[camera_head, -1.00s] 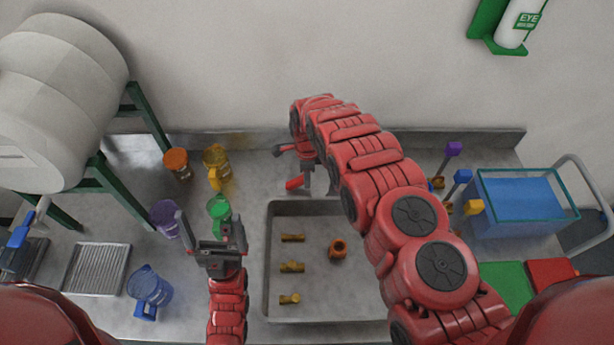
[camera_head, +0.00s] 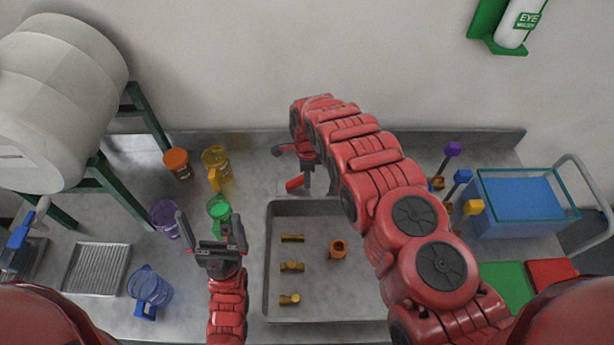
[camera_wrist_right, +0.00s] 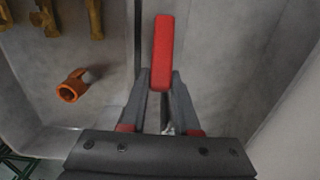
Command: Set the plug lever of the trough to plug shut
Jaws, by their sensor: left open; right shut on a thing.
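The trough (camera_head: 268,255) is a grey metal basin in the middle of the bench. Its red plug lever (camera_head: 294,184) shows just beyond the trough's back left corner, and in the right wrist view the red lever (camera_wrist_right: 162,45) stands up between my fingers. My right gripper (camera_head: 305,177) reaches over the back of the trough and is shut on the lever; in the right wrist view its fingertips (camera_wrist_right: 160,82) close around the lever's lower part. The plug itself cannot be made out. My left gripper (camera_head: 210,232) is open and empty, left of the trough near the green cup (camera_head: 219,208).
Several brass fittings (camera_head: 291,267) and an orange ring-ended piece (camera_head: 338,249) lie in the trough. Orange, yellow, purple and blue cups (camera_head: 150,288) stand to the left, below a large white tank (camera_head: 60,100). A blue glass tank (camera_head: 520,205) stands at the right.

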